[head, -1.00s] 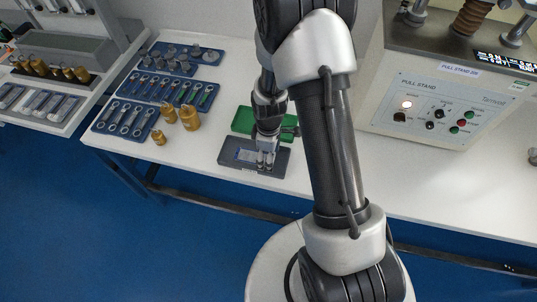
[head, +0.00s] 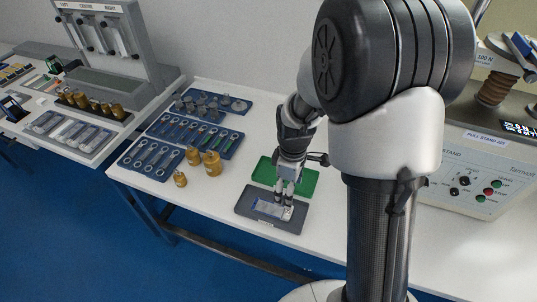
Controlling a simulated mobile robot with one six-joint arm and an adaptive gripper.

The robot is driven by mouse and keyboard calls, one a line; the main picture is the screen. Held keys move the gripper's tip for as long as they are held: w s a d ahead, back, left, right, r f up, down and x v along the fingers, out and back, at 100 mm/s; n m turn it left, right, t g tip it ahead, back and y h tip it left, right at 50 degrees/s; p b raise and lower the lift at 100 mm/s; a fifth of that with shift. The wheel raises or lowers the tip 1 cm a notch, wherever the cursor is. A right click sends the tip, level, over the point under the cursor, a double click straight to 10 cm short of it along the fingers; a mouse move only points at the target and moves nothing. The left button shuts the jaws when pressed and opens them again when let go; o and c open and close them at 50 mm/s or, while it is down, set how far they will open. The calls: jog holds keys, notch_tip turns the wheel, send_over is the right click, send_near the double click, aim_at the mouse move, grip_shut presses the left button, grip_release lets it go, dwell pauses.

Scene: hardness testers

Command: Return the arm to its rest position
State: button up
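My arm reaches down over the white bench. My gripper (head: 284,200) points down over the dark grey tray (head: 287,224), at the right end of a pale block with a blue mark (head: 266,209) lying in it. Its two fingers show a narrow gap between them. Whether the fingertips touch the block is too small to tell. A green tray (head: 304,184) lies just behind the grey one, partly hidden by my gripper.
Blue trays of wrench-like parts (head: 152,157) and brass weights (head: 211,163) stand to the left. A side table holds a rack with hanging pieces (head: 105,35). The pull stand (head: 468,185) stands at right, partly behind my arm. The bench front is clear.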

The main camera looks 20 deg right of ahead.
jog(key=s+a+r+m+t, duration=0.2)
jog(key=s+r+m, duration=0.3)
jog(key=s+r, duration=0.4)
jog(key=s+a+r+m+t, duration=0.1)
jog(key=s+r+m+t, duration=0.1)
jog(key=s+r+m, duration=0.3)
jog(key=s+r, duration=0.4)
jog(key=r, duration=0.3)
jog(key=shift+s+a+r+m+t, duration=0.2)
jog(key=shift+s+a+m+t, duration=0.1)
jog(key=shift+a+m, duration=0.1)
dwell(0.7)
